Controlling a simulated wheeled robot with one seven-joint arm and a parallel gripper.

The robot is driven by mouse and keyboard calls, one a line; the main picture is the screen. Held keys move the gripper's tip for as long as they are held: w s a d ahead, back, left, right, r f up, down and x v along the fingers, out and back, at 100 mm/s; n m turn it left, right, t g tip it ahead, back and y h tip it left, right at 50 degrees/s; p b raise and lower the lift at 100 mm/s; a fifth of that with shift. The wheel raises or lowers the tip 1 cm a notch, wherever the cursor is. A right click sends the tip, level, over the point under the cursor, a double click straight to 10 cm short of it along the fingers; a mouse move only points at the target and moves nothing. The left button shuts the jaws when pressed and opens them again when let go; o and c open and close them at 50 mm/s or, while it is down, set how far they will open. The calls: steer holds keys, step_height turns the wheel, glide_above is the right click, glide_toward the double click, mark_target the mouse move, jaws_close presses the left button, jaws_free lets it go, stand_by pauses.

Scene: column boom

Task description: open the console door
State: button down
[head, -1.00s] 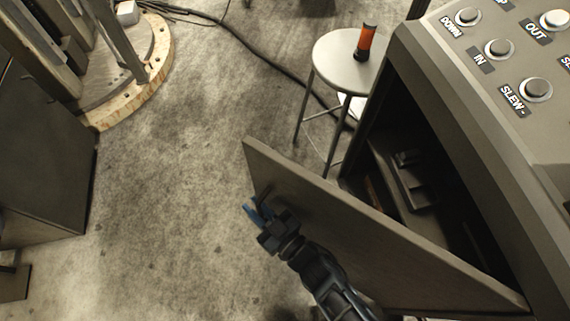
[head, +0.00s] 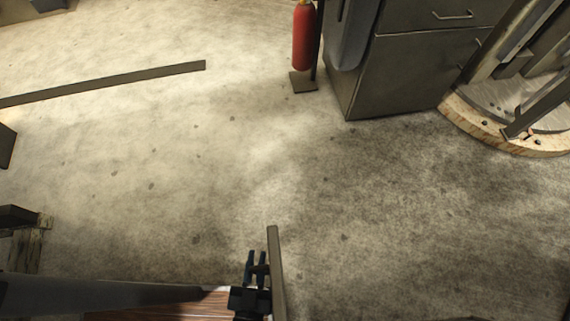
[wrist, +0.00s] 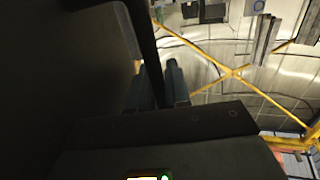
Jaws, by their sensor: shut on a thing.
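The console door (head: 277,275) shows nearly edge-on at the bottom middle of the head view, as a thin grey-brown panel. My gripper (head: 256,266), with blue fingers, is just left of it. In the wrist view the door is the dark panel (wrist: 50,85) on the left, and its dark handle bar (wrist: 146,45) runs down between my fingers (wrist: 160,85). My gripper is shut on the handle. The console body and its opening are outside the head view, so the door's angle to the console cannot be told.
A red fire extinguisher (head: 303,38) and a grey drawer cabinet (head: 395,75) stand at the back. A round wooden-edged base (head: 500,135) is at the right. A flat bar (head: 110,84) lies at the left. Open floor fills the middle. Yellow railings (wrist: 225,73) show in the wrist view.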

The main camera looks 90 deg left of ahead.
steer(key=shift+s+d+g, duration=0.15)
steer(key=shift+s+g, duration=0.15)
steer(key=shift+s, duration=0.45)
steer(key=c, duration=1.2)
jaws_free()
steer(key=shift+o, duration=0.2)
steer(key=d, duration=0.7)
steer(key=shift+s+d, duration=0.25)
steer(key=shift+d, duration=0.15)
